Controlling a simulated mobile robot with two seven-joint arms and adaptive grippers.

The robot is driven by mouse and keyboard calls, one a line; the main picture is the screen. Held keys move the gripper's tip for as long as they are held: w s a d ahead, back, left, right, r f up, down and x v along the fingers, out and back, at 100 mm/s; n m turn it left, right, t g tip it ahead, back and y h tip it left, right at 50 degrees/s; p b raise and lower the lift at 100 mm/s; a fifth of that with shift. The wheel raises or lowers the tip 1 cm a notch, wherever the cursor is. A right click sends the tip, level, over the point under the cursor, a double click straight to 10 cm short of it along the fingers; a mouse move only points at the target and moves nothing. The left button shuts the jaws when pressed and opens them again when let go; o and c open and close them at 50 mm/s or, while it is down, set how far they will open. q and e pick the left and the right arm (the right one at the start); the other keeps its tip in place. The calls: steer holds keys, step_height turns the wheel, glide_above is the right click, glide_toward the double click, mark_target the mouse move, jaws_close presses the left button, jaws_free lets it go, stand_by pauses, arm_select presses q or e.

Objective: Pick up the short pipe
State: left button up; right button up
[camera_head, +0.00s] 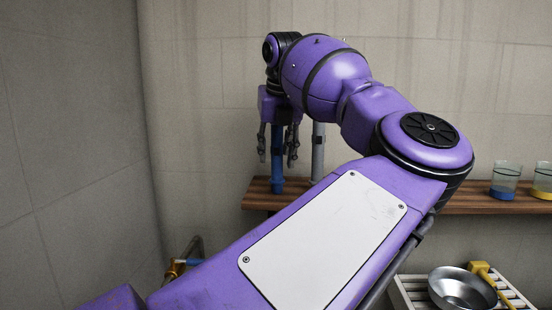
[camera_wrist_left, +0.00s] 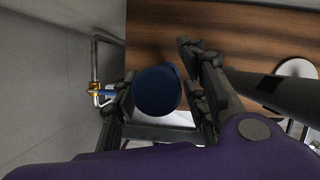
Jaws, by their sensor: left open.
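A blue upright pipe (camera_head: 277,178) stands on the wooden shelf in the head view. A grey upright pipe (camera_head: 318,152) stands close to its right. The pictures do not settle which is the short pipe, as my gripper hides the blue one's top. My left gripper (camera_head: 278,158) points down, open, with one finger on each side of the blue pipe. In the left wrist view the round blue end (camera_wrist_left: 157,90) lies between the fingers, with visible space beside it. A long dark cylinder (camera_wrist_left: 265,90) passes right of the fingers. My right gripper is not in view.
The wooden shelf (camera_head: 390,203) runs along the back wall. Two glass beakers, with blue (camera_head: 503,190) and yellow (camera_head: 542,191) contents, stand at its right. Below are a metal bowl (camera_head: 462,288) and a yellow tool (camera_head: 482,269) on a white rack. Bent piping (camera_head: 178,265) sits lower left.

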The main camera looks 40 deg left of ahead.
arm_select(q)
steer(key=shift+w+a+f, duration=0.1)
steer(key=shift+f, duration=0.2)
jaws_close()
steer(key=shift+r, duration=0.1)
